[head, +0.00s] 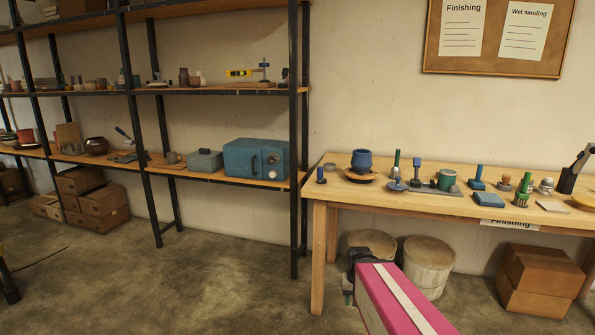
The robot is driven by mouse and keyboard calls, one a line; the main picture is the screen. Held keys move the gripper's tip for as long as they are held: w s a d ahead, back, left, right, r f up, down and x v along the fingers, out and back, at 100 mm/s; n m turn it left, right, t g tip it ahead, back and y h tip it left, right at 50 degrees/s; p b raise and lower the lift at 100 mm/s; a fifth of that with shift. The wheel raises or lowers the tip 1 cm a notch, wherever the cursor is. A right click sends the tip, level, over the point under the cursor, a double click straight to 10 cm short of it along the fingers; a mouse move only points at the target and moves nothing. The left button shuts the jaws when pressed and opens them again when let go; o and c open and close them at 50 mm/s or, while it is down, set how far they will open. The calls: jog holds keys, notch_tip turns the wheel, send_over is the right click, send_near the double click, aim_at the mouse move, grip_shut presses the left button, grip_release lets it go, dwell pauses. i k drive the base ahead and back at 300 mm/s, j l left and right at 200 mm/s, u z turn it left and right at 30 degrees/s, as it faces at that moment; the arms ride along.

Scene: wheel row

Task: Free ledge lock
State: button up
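I cannot pick out a thing that is clearly a ledge lock. A blue metal box (243,160) with a dark handle and a pale panel with dials sits on the shelf rack's middle board, at its right end. My pink arm reaches up from the bottom of the head view. Its dark end, with my gripper (348,285), is in front of the workbench's left side, low over the floor and apart from the shelf and bench. The fingers are too small and dark to tell whether they are open or shut.
A wooden workbench (336,185) holds a blue pot (361,161), brushes and small tools. Baskets (428,262) and cardboard boxes (540,275) stand under it. A black-framed shelf rack (294,230) stands left. The floor (215,285) before the rack is clear.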

aim_at(285, 72)
jog(key=i+j, duration=0.1)
jog(key=j, duration=1.45)
jog(key=i+j+z, duration=0.1)
jog(key=i+j, duration=0.1)
jog(key=i, duration=0.05)
